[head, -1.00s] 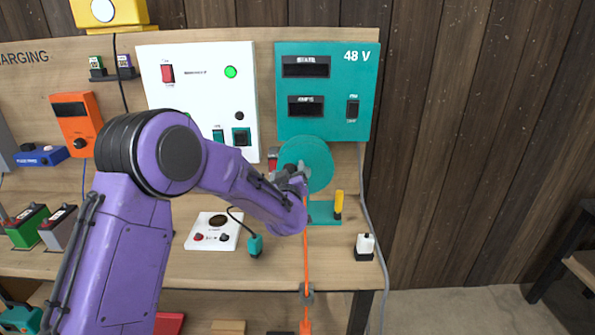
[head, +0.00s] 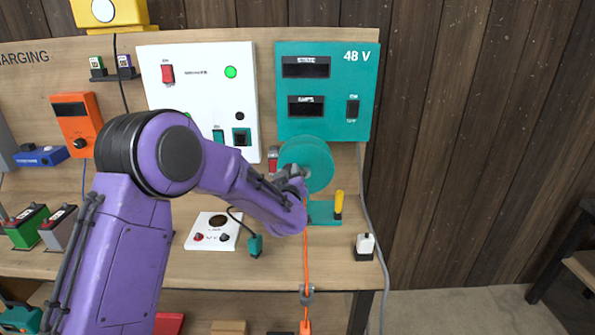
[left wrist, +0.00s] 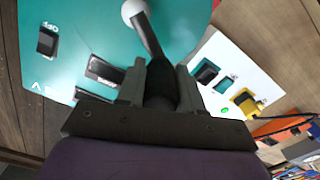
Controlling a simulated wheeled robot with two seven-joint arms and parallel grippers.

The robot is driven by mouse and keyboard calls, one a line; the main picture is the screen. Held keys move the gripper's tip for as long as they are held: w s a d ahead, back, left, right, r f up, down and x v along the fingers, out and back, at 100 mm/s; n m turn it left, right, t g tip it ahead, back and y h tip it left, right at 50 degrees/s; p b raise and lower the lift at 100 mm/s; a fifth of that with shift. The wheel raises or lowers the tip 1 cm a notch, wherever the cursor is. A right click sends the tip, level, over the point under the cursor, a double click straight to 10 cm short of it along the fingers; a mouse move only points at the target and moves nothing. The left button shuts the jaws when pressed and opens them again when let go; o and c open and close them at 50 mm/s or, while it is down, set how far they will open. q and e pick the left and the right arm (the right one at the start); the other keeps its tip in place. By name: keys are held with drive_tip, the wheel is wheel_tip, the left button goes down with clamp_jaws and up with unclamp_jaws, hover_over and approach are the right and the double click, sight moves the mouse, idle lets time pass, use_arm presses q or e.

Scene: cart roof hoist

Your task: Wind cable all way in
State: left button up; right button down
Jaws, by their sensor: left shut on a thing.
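The teal cable drum (head: 308,160) is mounted below the teal 48 V panel (head: 325,85). My left gripper (head: 294,187) is at the drum's lower front. In the left wrist view, its fingers (left wrist: 160,88) are shut on the dark crank handle (left wrist: 160,72); the crank arm (left wrist: 147,35) runs up to a pale round hub (left wrist: 134,10). My gripper and wrist hide part of the drum in the head view. The orange cable (head: 306,262) hangs straight down through a grey guide (head: 306,292) at the bench edge, with an orange plug (head: 305,327) just below it. My right gripper is not in view.
A yellow-handled lever (head: 339,204) stands on a teal base right of my gripper. A white-topped black item (head: 364,246) and a grey cable (head: 378,250) are farther right. A white box (head: 213,231) with a teal plug (head: 255,245) lies left on the bench.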

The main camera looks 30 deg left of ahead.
use_arm(q)
wheel_tip(320, 180, down, 7)
drive_tip(key=b, duration=0.4)
drive_tip(key=shift+w+d+r, duration=0.1)
drive_tip(key=shift+w+d, duration=0.05)
drive_tip(key=shift+d, duration=0.05)
drive_tip(key=shift+d+f, duration=0.1)
drive_tip(key=shift+f, duration=0.1)
drive_tip(key=shift+w+d+f+b, duration=0.6)
drive_tip(key=shift+d+f+b, duration=0.1)
drive_tip(key=shift+d, duration=0.1)
drive_tip(key=shift+w+d, duration=0.3)
drive_tip(key=shift+d, duration=0.15)
drive_tip(key=shift+w+d+r, duration=0.25)
drive_tip(key=shift+d, duration=0.1)
drive_tip(key=shift+w+d+r+p, duration=0.1)
drive_tip(key=shift+w+d+p, duration=0.1)
drive_tip(key=shift+w+d, duration=0.25)
drive_tip(key=shift+w+d+p, duration=0.15)
drive_tip(key=shift+w+d, duration=0.05)
drive_tip(key=shift+d, duration=0.35)
drive_tip(key=shift+w+d, duration=0.1)
drive_tip(key=shift+d, duration=0.1)
drive_tip(key=o, duration=1)
drive_tip(key=shift+a, duration=0.15)
drive_tip(key=o, duration=0.4)
drive_tip(key=shift+s+a, duration=0.2)
drive_tip(key=shift+s, duration=0.1)
